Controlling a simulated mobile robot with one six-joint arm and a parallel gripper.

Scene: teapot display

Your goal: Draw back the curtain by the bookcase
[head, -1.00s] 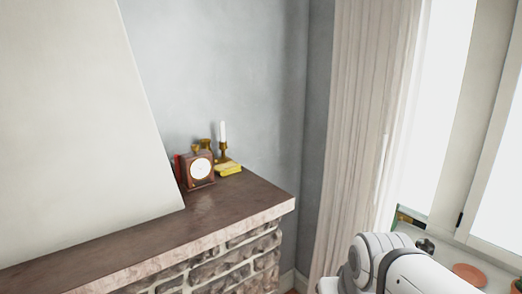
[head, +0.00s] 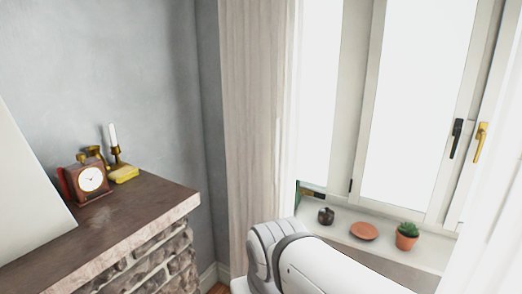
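A beige curtain (head: 250,120) hangs in folds in the corner, left of the window. A paler, sheer curtain (head: 490,225) hangs at the right edge of the view. No bookcase shows, so I cannot tell which curtain is by it. My arm reaches in from the bottom, in front of the sill and the lower part of the beige curtain. My gripper is not in view.
On the window sill (head: 340,228) are a dark pot (head: 326,216), a terracotta saucer (head: 364,231) and a potted plant (head: 407,236).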

